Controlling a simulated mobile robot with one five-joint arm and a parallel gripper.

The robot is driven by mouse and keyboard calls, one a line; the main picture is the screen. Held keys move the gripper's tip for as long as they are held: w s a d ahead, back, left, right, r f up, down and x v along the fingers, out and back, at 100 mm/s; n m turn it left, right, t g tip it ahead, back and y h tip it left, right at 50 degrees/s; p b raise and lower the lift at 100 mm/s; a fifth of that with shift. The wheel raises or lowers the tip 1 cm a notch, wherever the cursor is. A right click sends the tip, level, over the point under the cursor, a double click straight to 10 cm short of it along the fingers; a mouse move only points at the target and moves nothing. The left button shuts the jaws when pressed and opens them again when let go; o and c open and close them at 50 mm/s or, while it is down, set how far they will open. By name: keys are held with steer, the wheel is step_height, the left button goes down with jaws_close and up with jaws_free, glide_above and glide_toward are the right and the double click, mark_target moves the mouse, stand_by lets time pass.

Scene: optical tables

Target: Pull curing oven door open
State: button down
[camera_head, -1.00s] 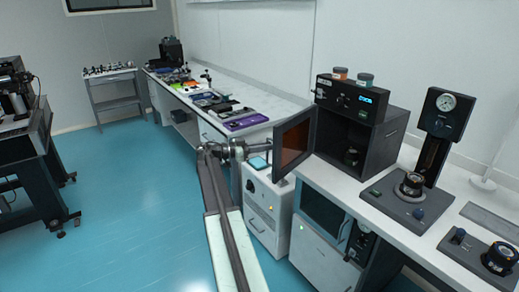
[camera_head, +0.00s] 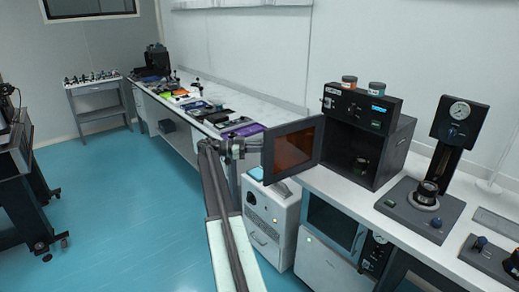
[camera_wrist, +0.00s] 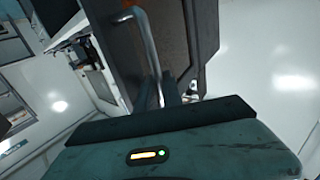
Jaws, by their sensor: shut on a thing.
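The curing oven (camera_head: 391,155) is a dark box on the right-hand bench, with a lit blue display on its top panel. Its door (camera_head: 293,153), with an amber window, stands open, swung out to the left, and the dark inside shows. My gripper (camera_head: 257,146) is at the door's free left edge. In the wrist view, the metal bar handle (camera_wrist: 149,50) runs down between my dark fingers (camera_wrist: 172,95), which are shut on it. The fingertips' exact contact is partly hidden.
A white cabinet (camera_head: 268,222) stands on the floor below the door. A second unit with a teal-framed window (camera_head: 335,225) sits under the bench. A gauge stand (camera_head: 457,125) is right of the oven. The blue floor (camera_head: 130,215) at left is clear.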

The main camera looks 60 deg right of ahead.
steer(key=shift+w, duration=0.1)
steer(key=c, duration=1.5)
jaws_free()
steer(key=shift+w+f, duration=0.1)
steer(key=shift+c, duration=0.2)
steer(key=shift+o, duration=0.3)
steer(key=shift+w+a, duration=0.1)
steer(key=shift+a, duration=0.1)
steer(key=shift+w, duration=0.1)
steer(key=v, duration=0.7)
steer(key=shift+w+a, duration=0.25)
